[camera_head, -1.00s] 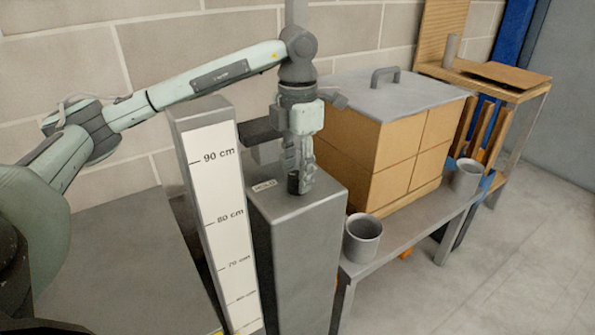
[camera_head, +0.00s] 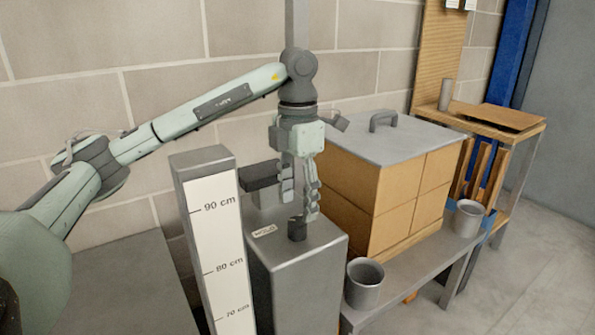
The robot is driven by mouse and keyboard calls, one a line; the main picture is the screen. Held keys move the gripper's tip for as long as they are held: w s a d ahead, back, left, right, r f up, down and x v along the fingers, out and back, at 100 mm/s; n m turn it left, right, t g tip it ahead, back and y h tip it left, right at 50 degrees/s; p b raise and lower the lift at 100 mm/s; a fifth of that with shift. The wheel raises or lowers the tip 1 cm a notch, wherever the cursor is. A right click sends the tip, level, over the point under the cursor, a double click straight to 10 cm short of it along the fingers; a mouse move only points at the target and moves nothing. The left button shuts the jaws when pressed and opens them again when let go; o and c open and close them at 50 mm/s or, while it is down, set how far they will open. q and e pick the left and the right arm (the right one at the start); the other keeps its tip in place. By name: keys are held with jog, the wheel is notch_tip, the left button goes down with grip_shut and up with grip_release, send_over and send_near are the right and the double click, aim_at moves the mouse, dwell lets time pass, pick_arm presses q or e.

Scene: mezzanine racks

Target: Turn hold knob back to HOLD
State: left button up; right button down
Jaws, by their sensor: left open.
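The hold knob (camera_head: 297,229) is a small dark cylinder on top of a grey metal pedestal (camera_head: 300,290). A small white label (camera_head: 264,231) lies beside it on the left; its lettering is too small to read surely. My left gripper (camera_head: 299,205) points down just above the knob, its fingers open and apart from each other. The fingertips are close to the knob's top; I cannot tell whether one touches it. The knob's pointing direction cannot be made out. My right gripper is not in view.
A height gauge post (camera_head: 212,215) marked in centimetres stands left of the pedestal. A tan-panelled box (camera_head: 385,190) with a grey handled lid sits on a bench at right, with grey cups (camera_head: 364,285) (camera_head: 467,218). A wooden stand (camera_head: 490,118) is behind.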

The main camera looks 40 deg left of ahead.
aim_at(298, 221)
pick_arm(q)
notch_tip(298, 221, up, 8)
jog(key=shift+f, duration=0.2)
dwell(0.6)
